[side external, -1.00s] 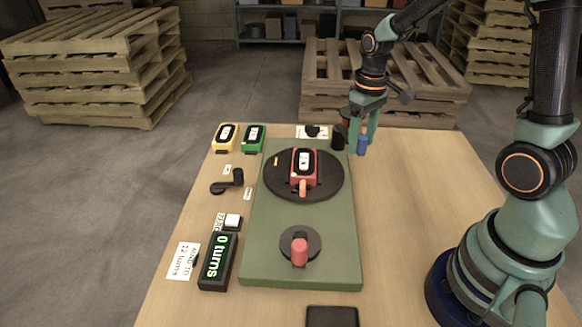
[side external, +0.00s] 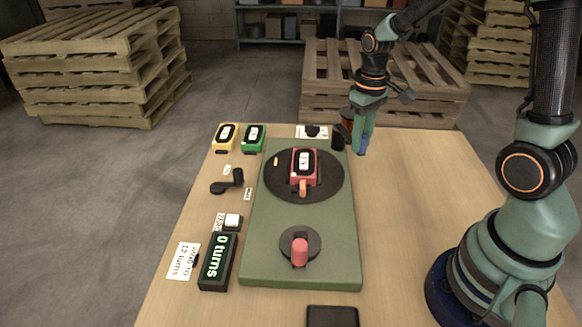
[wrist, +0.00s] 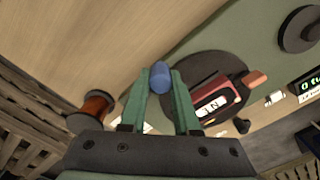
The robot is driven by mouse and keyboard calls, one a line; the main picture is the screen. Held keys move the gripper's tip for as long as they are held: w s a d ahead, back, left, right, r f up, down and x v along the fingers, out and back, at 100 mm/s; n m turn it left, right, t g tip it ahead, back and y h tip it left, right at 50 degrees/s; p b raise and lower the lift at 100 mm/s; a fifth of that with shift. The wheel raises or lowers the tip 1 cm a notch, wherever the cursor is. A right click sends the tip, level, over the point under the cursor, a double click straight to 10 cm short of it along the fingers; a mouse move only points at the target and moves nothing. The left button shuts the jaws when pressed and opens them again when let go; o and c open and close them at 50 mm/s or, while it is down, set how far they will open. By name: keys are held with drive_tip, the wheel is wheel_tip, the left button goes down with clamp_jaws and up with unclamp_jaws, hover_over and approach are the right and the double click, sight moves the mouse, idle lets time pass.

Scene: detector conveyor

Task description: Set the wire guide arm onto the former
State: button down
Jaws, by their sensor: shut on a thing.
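My gripper (side external: 361,147) is at the far right side of the green board. It is shut on an upright blue peg (wrist: 160,80), which sits between the fingertips and is mostly hidden in the side view. The peg looks like the wire guide arm's grip, but I cannot see what it joins to. The red former (side external: 304,167), with a white label and an orange tab, stands on the dark round turntable (side external: 277,189). It also shows right of the fingers in the wrist view (wrist: 213,103), apart from them.
A copper spool with black flanges (wrist: 97,108) stands beside the gripper. The green board (side external: 265,262) bears a crank with a red knob (side external: 299,251). The table's right is clear.

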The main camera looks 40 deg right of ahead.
drive_tip(key=shift+w+a+r, duration=0.1)
drive_tip(key=shift+a, duration=0.05)
idle(0.7)
drive_tip(key=w+a+m, duration=0.2)
drive_tip(key=m, duration=0.1)
drive_tip(key=w+a+m, duration=0.2)
drive_tip(key=m, duration=0.1)
drive_tip(key=shift+w+a+m, duration=0.2)
drive_tip(key=shift+a+m, duration=0.15)
drive_tip(key=shift+m, duration=0.05)
drive_tip(key=shift+w+a+m, duration=0.25)
drive_tip(key=shift+w+m, duration=0.3)
drive_tip(key=shift+m, duration=0.05)
drive_tip(key=shift+w+a+m, duration=0.2)
drive_tip(key=shift+w+m, duration=0.3)
drive_tip(key=shift+m, duration=0.1)
drive_tip(key=shift+w+a+m, duration=0.25)
drive_tip(key=shift+w+m, duration=0.9)
drive_tip(key=shift+m, duration=0.05)
drive_tip(key=c, duration=0.6)
unclamp_jaws()
drive_tip(key=shift+w, duration=0.1)
drive_tip(key=shift+c, duration=0.2)
